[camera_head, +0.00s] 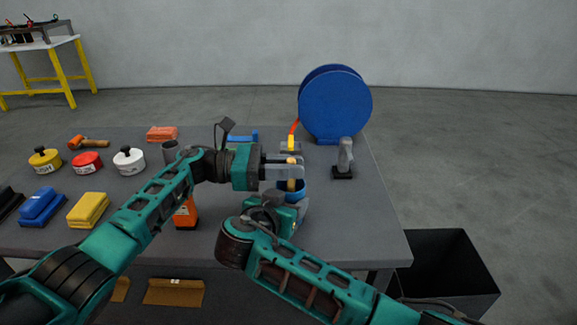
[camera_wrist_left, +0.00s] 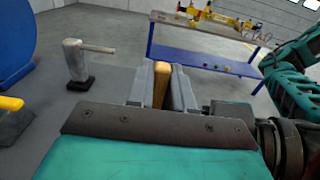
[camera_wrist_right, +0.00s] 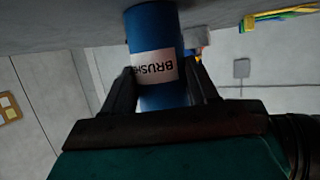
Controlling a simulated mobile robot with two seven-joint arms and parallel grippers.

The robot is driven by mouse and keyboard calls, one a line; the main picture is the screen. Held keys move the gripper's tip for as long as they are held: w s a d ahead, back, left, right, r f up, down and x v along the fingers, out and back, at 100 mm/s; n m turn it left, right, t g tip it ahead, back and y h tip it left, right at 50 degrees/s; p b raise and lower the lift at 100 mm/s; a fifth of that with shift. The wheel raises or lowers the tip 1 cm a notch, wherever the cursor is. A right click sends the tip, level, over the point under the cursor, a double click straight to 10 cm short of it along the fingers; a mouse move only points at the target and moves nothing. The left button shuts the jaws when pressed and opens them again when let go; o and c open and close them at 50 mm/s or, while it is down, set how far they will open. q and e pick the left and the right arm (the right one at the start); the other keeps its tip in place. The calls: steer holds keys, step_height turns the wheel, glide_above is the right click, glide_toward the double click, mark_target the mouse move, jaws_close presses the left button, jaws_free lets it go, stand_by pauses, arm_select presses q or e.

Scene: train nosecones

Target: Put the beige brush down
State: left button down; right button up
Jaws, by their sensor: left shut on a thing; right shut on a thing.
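The beige brush (camera_head: 291,184) is held by my left gripper (camera_head: 297,169) above the blue cup. Its wooden handle also shows between the fingers in the left wrist view (camera_wrist_left: 161,86). The blue cup (camera_head: 301,190) has a white label reading BRUSH in the right wrist view (camera_wrist_right: 153,66). My right gripper (camera_head: 292,208), low at the front, is shut on this cup. The brush's lower end appears at the cup's mouth; I cannot tell how far inside it is. The gripper fingers partly hide both brush and cup.
A large blue reel (camera_head: 335,104) and a grey tool on a black base (camera_head: 344,160) stand at the right of the grey table (camera_head: 375,225). Several tins, blocks and an orange container (camera_head: 185,213) are on the left. A black bin (camera_head: 452,275) stands off the right edge.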

arm_select(q)
steer(key=shift+f, duration=0.15)
steer(key=c, duration=1)
jaws_free()
steer(key=a, duration=1.2)
steer(key=shift+r, duration=0.25)
arm_select(e)
steer(key=o, duration=1.1)
steer(key=shift+o, duration=0.2)
steer(key=shift+s, duration=0.1)
